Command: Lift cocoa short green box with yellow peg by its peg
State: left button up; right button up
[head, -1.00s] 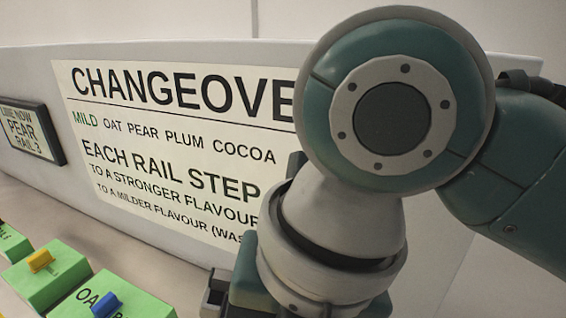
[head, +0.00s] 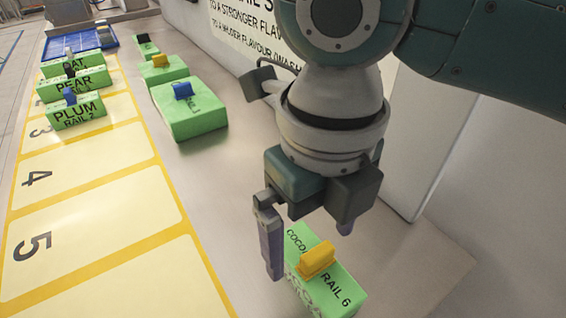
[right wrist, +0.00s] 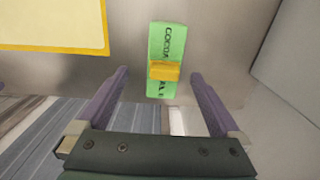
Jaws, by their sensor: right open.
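The cocoa short green box (head: 337,297) stands on the grey table at the lower right of the head view. It carries a yellow peg (head: 317,258) on top and lettering reading cocoa and rail 6. In the right wrist view the box (right wrist: 166,45) lies ahead, and its yellow peg (right wrist: 164,71) sits roughly between the lines of the two fingers. My right gripper (head: 308,240) is open and empty, just above the box. Its purple fingers (right wrist: 160,92) are spread wide in the right wrist view. My left gripper is not in view.
More green boxes stand further back, one with a blue peg (head: 188,110) and one with a yellow peg (head: 160,66). The plum box (head: 75,113) and others stand on yellow numbered lanes (head: 90,215). A blue tray (head: 75,46) is at the far left.

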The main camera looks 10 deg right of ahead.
aim_at(318, 252)
jog(key=f, duration=0.5)
jog(key=shift+d+f, duration=0.1)
jog(key=shift+d, duration=0.3)
jog(key=c, duration=1.5)
jog(key=shift+c, duration=0.2)
